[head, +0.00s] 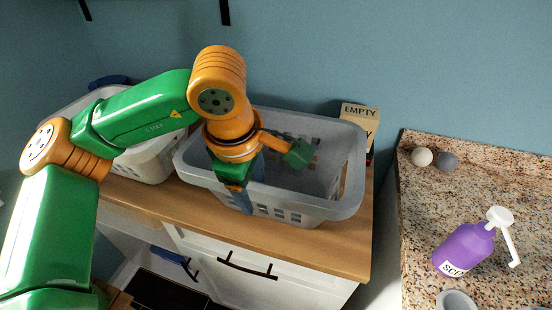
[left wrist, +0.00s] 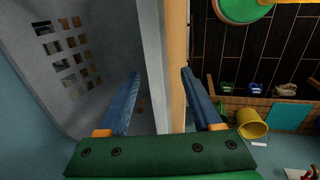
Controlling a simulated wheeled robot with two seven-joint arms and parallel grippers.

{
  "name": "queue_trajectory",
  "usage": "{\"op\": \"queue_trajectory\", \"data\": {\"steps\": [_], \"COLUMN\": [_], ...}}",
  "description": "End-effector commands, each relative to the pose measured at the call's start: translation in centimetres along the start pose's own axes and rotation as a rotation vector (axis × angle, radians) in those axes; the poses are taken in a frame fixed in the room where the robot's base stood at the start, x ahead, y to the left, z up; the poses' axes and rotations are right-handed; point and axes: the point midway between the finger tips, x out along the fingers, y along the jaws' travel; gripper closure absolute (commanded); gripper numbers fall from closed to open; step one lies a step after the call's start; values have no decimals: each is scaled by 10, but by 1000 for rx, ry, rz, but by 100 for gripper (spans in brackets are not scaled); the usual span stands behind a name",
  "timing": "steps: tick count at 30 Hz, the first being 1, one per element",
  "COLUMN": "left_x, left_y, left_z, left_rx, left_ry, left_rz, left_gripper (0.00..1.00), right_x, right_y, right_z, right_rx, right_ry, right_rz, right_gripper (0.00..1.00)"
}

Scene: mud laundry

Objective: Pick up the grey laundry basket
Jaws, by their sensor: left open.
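The grey laundry basket (head: 345,190) stands upright on the wooden counter (head: 330,250), with slotted walls and a wide rim. Its inside looks mostly empty in the head view. My left gripper (head: 250,190) is over its front rim, left of the middle, pointing down. One blue finger is inside the basket and the other is outside the front wall. The left wrist view shows the basket wall (left wrist: 155,60) between the two open fingers (left wrist: 161,76), with a gap on the outer side. My right gripper is not in view.
A second pale basket (head: 150,160) stands to the left, partly behind my arm. A sign reading "EMPTY" (head: 360,112) is behind the grey basket. A granite counter (head: 425,215) at right holds a purple pump bottle (head: 463,248) and two balls (head: 435,159). White cabinets (head: 215,255) are below.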

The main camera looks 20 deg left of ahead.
Motion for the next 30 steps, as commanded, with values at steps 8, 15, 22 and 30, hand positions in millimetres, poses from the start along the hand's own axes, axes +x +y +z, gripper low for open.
{"op": "queue_trajectory", "data": {"steps": [8,15,22,30], "left_x": [3,3,3,3], "left_y": [0,0,0,0], "left_z": [0,0,0,0], "left_rx": [0,0,0,-1], "left_ry": [-2,-2,-2,-2], "left_rz": [-1,-1,-1,0], "left_gripper": [47,100,100,100], "right_x": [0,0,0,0], "right_y": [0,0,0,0], "right_z": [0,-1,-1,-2], "right_rx": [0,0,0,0], "right_ry": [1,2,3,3], "right_rz": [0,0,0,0], "right_gripper": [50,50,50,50]}}
